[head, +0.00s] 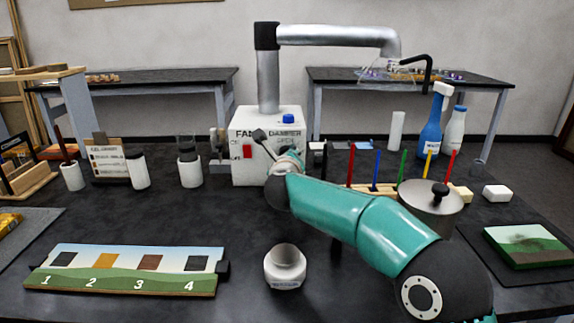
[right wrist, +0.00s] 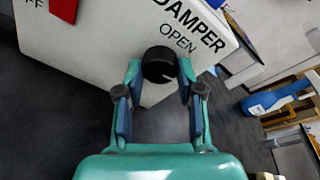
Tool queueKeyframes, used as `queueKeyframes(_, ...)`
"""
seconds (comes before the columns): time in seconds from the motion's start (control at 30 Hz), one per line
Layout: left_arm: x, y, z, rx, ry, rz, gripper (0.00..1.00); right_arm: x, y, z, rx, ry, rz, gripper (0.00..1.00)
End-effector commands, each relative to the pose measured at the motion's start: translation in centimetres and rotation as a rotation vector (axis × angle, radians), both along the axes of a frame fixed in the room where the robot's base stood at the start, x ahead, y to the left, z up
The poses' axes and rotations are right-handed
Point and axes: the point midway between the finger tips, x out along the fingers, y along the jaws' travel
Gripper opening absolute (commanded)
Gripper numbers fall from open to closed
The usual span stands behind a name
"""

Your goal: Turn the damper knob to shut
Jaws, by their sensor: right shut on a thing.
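The white fan box (head: 252,171) stands at the back middle of the table, with FAN and DAMPER lettering on its front. In the right wrist view, the black round damper knob (right wrist: 158,62) sits on the box's white face (right wrist: 110,45), below the words DAMPER and OPEN. A short pale mark on the knob points to the lower right. My right gripper (right wrist: 160,80) is shut on the knob, a finger at each side. In the head view my right gripper (head: 287,158) is at the box's front right and hides the knob. My left gripper is not in view.
A metal duct arm (head: 340,36) rises behind. Colored rods (head: 376,168) and a lidded metal pot (head: 430,205) stand near my right arm.

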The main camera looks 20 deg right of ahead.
Motion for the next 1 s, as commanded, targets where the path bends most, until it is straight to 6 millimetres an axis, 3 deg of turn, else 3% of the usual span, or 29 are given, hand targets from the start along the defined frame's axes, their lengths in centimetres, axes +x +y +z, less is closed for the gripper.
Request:
queueKeyframes(0.03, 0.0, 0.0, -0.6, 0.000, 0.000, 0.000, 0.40, 0.0, 0.0, -1.1, 0.034, 0.004, -0.001, 0.02)
queueKeyframes(0.4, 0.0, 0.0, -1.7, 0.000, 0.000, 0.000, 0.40, 0.0, 0.0, -1.0, 0.194, -0.040, -0.001, 0.02)
queueKeyframes(0.93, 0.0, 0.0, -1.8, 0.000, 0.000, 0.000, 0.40, 0.0, 0.0, -0.9, 0.218, -0.046, -0.002, 0.02)
queueKeyframes(0.97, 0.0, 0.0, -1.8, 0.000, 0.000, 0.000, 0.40, 0.0, 0.0, -0.9, 0.218, -0.046, -0.002, 0.42)
queueKeyframes(1.0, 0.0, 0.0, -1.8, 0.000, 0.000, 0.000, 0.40, 0.0, 0.0, -0.9, 0.217, -0.047, -0.001, 0.49)
